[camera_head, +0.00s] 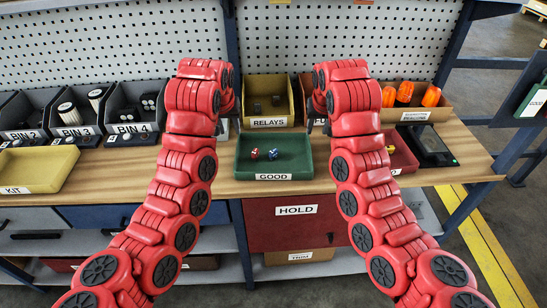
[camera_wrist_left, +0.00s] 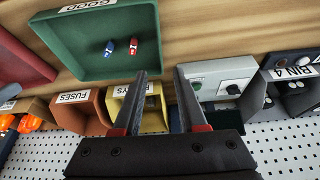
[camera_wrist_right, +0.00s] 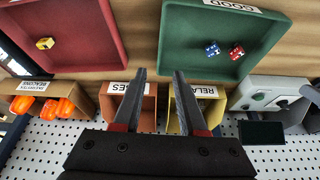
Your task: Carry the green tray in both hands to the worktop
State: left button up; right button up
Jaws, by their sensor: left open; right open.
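The green tray (camera_head: 296,168), labelled GOOD, sits flat on the wooden worktop (camera_head: 218,187), with a small red piece (camera_head: 254,153) and a small blue piece (camera_head: 272,154) inside. It also shows in the left wrist view (camera_wrist_left: 85,60) and the right wrist view (camera_wrist_right: 187,62). My left gripper (camera_wrist_left: 162,73) is open and empty, near the tray's back left side. My right gripper (camera_wrist_right: 160,72) is open and empty, near its back right side. Neither gripper holds the tray. In the head view my forearms largely hide both grippers' fingers.
Behind the tray stand a RELAYS bin (camera_head: 268,88) and a bin of orange parts (camera_head: 430,112). A red tray (camera_wrist_right: 85,62) lies close on the right. A yellow KIT tray (camera_head: 40,168) and black bins (camera_head: 75,110) are on the left. A red HOLD box (camera_head: 295,232) is below.

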pick_arm(q)
jog(key=x, duration=1.4)
jog(key=shift+s+f, duration=0.1)
jog(key=shift+s, duration=0.05)
pick_arm(e)
jog(key=x, duration=1.4)
jog(key=shift+s, duration=0.15)
pick_arm(q)
jog(key=shift+x, duration=1.1)
pick_arm(e)
jog(key=shift+x, duration=1.15)
pick_arm(q)
jog(key=shift+c, duration=0.3)
pick_arm(e)
jog(key=shift+c, duration=0.3)
pick_arm(q)
grip_shut()
pick_arm(e)
grip_shut()
